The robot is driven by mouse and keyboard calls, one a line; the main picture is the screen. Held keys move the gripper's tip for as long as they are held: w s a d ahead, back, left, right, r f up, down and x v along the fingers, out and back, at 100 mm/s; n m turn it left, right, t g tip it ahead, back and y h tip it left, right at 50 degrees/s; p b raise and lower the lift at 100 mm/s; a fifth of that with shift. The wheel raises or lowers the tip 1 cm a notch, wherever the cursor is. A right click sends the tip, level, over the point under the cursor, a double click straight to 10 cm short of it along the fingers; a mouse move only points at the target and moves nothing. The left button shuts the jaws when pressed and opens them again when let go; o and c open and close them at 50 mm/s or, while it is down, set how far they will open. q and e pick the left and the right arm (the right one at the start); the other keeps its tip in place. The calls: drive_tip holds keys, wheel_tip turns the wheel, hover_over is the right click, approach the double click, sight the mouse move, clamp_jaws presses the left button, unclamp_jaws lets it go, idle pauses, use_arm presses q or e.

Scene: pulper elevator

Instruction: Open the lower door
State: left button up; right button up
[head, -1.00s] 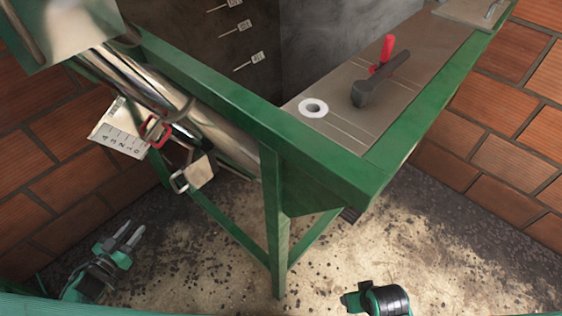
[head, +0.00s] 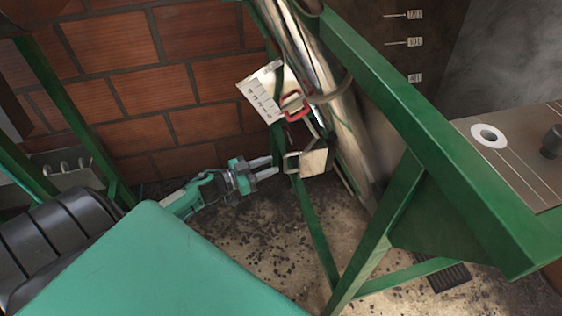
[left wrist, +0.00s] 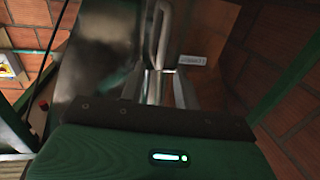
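At the low end of the shiny metal tube (head: 322,75) a small pale plate (head: 314,161) carries a grey loop handle (head: 290,163); it looks like the lower door. A red loop handle (head: 292,105) sits above it. My left gripper (head: 274,166) is open, its two fingers pointing right at the grey handle, close to it. In the left wrist view a metal loop handle (left wrist: 160,35) stands just beyond the parted fingers (left wrist: 168,82). Whether they touch it I cannot tell. My right gripper is out of view.
Green frame legs (head: 315,232) stand right beside the handle. A brick wall (head: 170,90) closes off the back left. Some floor (head: 265,245) is clear.

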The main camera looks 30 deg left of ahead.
use_arm(q)
drive_tip(key=shift+x, duration=2.45)
drive_tip(key=shift+c, duration=0.2)
clamp_jaws()
